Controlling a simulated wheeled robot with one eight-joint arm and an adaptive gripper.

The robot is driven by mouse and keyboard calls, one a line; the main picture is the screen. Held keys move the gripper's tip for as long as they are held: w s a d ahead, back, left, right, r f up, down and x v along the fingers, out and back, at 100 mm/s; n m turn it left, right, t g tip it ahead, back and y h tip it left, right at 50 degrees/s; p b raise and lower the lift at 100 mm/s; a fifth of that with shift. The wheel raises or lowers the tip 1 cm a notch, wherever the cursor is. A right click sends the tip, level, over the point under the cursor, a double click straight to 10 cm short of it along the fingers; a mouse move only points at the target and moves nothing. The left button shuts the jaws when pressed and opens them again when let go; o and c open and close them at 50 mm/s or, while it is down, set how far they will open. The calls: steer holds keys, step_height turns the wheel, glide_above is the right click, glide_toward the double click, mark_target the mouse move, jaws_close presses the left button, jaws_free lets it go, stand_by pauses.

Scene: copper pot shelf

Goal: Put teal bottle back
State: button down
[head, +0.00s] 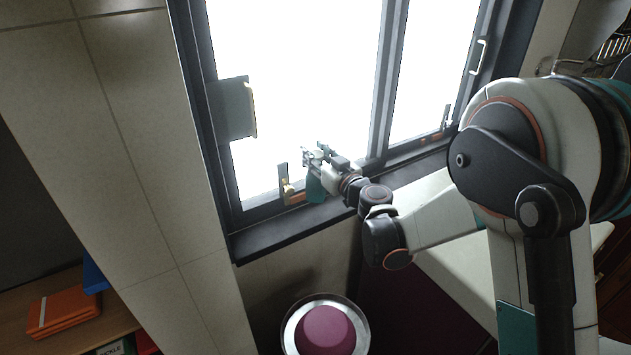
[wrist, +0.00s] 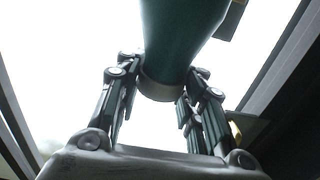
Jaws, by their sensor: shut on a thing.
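The teal bottle (wrist: 180,42) fills the upper middle of the wrist view, with its pale round end (wrist: 162,88) between my fingers. In the head view the teal bottle (head: 315,189) shows small at my gripper, in front of the window and above the dark sill. My gripper (head: 318,157) is shut on it; the fingers also show on both sides of it in the wrist view (wrist: 160,97). Whether the bottle touches the sill cannot be told.
The dark window sill (head: 290,232) runs below the bright window, with a brass latch (head: 288,190) beside the bottle. A shelf at the lower left holds an orange book (head: 62,312). A pale surface (head: 455,265) lies under my arm.

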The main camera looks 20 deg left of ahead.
steer(key=shift+f+b, duration=0.85)
steer(key=shift+f, duration=2.45)
steer(key=c, duration=1.1)
jaws_free()
steer(key=shift+o, duration=0.2)
steer(key=shift+r, duration=0.2)
steer(key=p+v, duration=0.2)
steer(key=v, duration=1)
